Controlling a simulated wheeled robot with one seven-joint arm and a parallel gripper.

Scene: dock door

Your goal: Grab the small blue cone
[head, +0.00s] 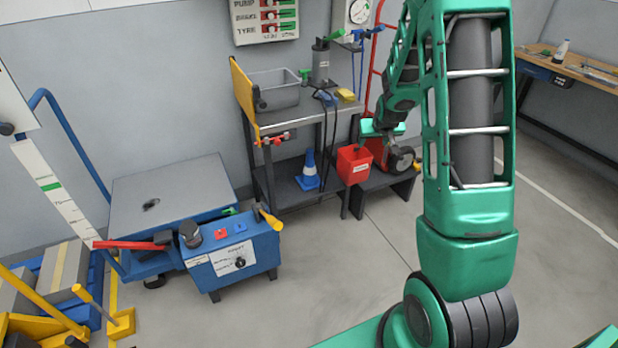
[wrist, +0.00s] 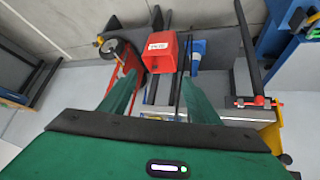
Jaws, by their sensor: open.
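The small blue cone (head: 309,170) has a white band and stands upright on the lower shelf of the grey cart. It also shows in the wrist view (wrist: 199,48), partly hidden, just right of the red bin. My gripper (head: 383,128) is up and to the right of the cone in the head view, above the red bin, and apart from the cone. In the wrist view my gripper (wrist: 158,78) has its two green fingers spread with nothing held between them. The right finger points toward the cone's side of the bin.
A red bin (head: 354,165) with a label sits between the cone and a red hand truck wheel (head: 401,159). The cart's upper shelf (head: 300,118) overhangs the cone, and dark cables (head: 325,120) hang down in front. Open floor (head: 340,250) lies before the cart.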

